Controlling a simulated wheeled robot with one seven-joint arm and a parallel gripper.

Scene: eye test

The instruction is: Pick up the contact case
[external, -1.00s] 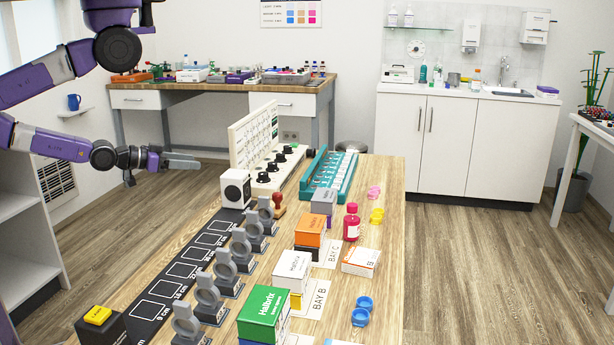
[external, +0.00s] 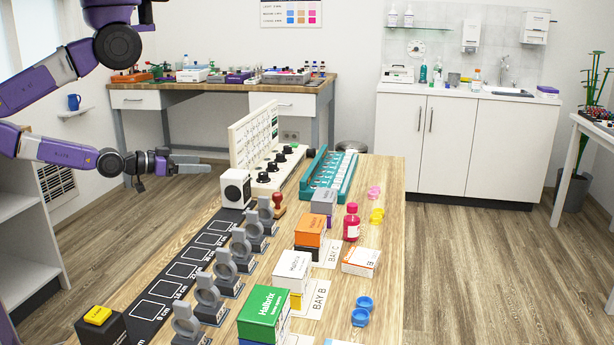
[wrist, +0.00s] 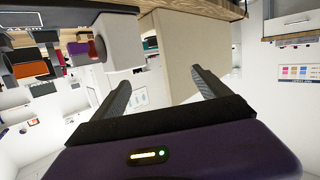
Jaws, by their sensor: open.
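Several contact cases, each a pair of small round cups, stand on the right part of the wooden table. A blue contact case (external: 361,311) is nearest, right of the BAY B card. A yellow one (external: 376,216) and a pink one (external: 373,193) are farther back, near the red bottle. Which one the task means I cannot tell. My gripper (external: 182,171) is in the air left of the table, well away from all of them. In the wrist view my gripper (wrist: 157,88) is open, with nothing between its fingers. I cannot make out a contact case there.
The table (external: 385,265) also holds a green box (external: 262,313), an orange box (external: 309,231), a red bottle (external: 352,222), a row of grey ring stands (external: 226,270), a white speaker-like box (external: 235,188) and a teal rack (external: 330,176). The air around my gripper is clear.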

